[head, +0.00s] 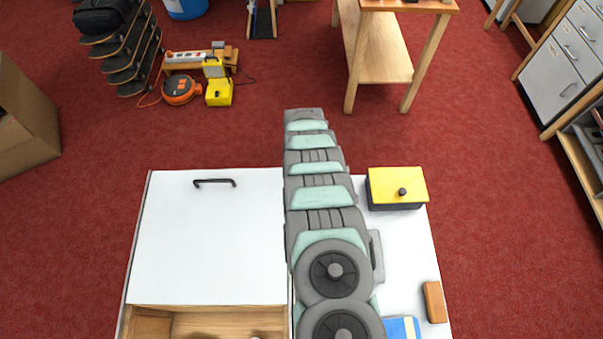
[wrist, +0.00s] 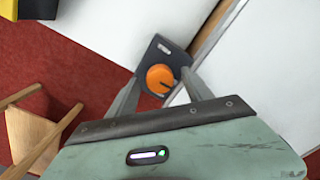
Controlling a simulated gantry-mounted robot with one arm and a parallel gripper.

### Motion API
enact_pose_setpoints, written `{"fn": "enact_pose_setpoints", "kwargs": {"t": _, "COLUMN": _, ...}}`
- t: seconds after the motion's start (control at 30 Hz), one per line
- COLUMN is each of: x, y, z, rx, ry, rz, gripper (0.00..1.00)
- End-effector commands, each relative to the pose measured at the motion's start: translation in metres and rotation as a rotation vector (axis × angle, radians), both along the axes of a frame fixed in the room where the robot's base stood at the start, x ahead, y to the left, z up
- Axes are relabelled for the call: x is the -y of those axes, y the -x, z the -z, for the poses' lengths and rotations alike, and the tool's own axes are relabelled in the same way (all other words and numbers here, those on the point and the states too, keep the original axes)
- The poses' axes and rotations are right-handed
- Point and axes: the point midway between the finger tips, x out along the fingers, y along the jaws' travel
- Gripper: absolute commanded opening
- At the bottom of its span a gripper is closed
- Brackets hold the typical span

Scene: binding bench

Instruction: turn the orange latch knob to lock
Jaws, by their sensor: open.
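The orange latch knob (wrist: 160,79) shows in the wrist view, a round disc on a dark plate (wrist: 157,54) with a small pale label. A dark mark on the knob points to the right and slightly down in the picture. My gripper (wrist: 161,76) is open, with one finger on the left of the knob and one on the right. I cannot tell whether either finger touches it. In the head view my arm covers the strip beside the white panel (head: 210,235), and the knob and my gripper are hidden there.
The white panel has a dark handle (head: 214,182) and an open wooden compartment (head: 225,322) at its near edge. To the right of my arm are a yellow-lidded box (head: 397,187), a brown block (head: 434,302) and a blue item (head: 401,328). Red floor surrounds the bench.

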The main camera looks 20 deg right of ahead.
Motion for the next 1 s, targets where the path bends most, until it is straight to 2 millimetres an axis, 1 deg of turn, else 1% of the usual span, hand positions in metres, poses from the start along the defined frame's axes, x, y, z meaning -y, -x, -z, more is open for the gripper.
{"fn": "enact_pose_setpoints", "kwargs": {"t": 0.13, "x": 0.001, "y": -0.003, "z": -0.014, "rx": 0.005, "ry": 0.002, "rz": 0.0, "gripper": 0.59}}
{"fn": "enact_pose_setpoints", "kwargs": {"t": 0.37, "x": 0.001, "y": 0.0, "z": -0.04, "rx": 0.0, "ry": 0.0, "rz": 0.0, "gripper": 0.59}}
{"fn": "enact_pose_setpoints", "kwargs": {"t": 0.63, "x": 0.001, "y": -0.002, "z": -0.08, "rx": 0.004, "ry": 0.002, "rz": 0.001, "gripper": 0.59}}
{"fn": "enact_pose_setpoints", "kwargs": {"t": 0.83, "x": 0.0, "y": -0.001, "z": -0.099, "rx": 0.003, "ry": 0.001, "rz": 0.0, "gripper": 0.59}}
{"fn": "enact_pose_setpoints", "kwargs": {"t": 1.0, "x": 0.0, "y": -0.001, "z": -0.106, "rx": 0.001, "ry": 0.001, "rz": 0.0, "gripper": 0.59}}
